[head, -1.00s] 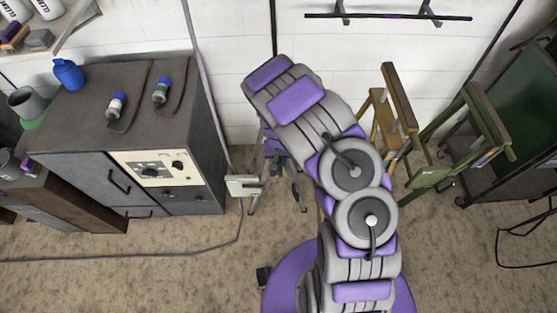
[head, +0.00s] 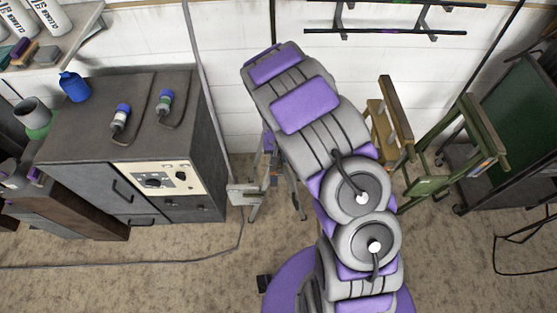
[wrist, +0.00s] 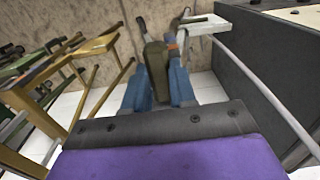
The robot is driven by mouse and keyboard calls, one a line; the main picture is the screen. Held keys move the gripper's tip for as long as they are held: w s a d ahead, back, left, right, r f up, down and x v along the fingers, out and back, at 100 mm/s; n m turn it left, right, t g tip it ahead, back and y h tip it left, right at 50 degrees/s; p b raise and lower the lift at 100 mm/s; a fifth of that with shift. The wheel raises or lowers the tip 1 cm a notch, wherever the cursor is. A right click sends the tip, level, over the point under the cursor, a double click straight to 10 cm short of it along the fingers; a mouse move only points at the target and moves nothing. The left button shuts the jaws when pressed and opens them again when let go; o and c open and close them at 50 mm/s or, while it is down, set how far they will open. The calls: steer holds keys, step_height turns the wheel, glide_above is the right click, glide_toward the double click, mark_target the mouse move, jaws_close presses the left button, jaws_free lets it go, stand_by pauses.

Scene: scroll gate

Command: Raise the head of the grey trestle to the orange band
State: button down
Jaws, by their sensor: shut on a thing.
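The grey trestle (head: 252,208) stands on the floor against the white wall in the head view, mostly hidden behind my arm. In the wrist view, my gripper's (wrist: 157,88) two blue fingers are closed around a dark olive-grey piece, which appears to be the trestle's head (wrist: 155,60). A small orange patch (wrist: 173,46), perhaps the orange band, shows just beside that piece. How far the head is from the band cannot be told. In the head view my arm covers the fingertips.
A grey cabinet (head: 90,135) with a dial panel stands to the left. A tan trestle (head: 388,125) and a green trestle (head: 440,165) stand to the right, close to my arm. A cable (head: 150,262) lies on the floor in front.

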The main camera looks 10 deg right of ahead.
steer(key=shift+w+r, duration=0.1)
steer(key=c, duration=0.9)
jaws_free()
step_height(320, 180, up, 17)
steer(key=shift+a+r+p, duration=0.1)
steer(key=shift+p, duration=0.75)
steer(key=s+d+r+b, duration=0.25)
steer(key=s+r, duration=0.65)
steer(key=s, duration=0.5)
steer(key=shift+n+g, duration=0.9)
steer(key=s, duration=0.6)
steer(key=s+r, duration=0.1)
steer(key=s, duration=1.3)
steer(key=shift+s+d+r+b, duration=0.1)
steer(key=shift+d+r+b, duration=0.2)
steer(key=shift+b, duration=0.1)
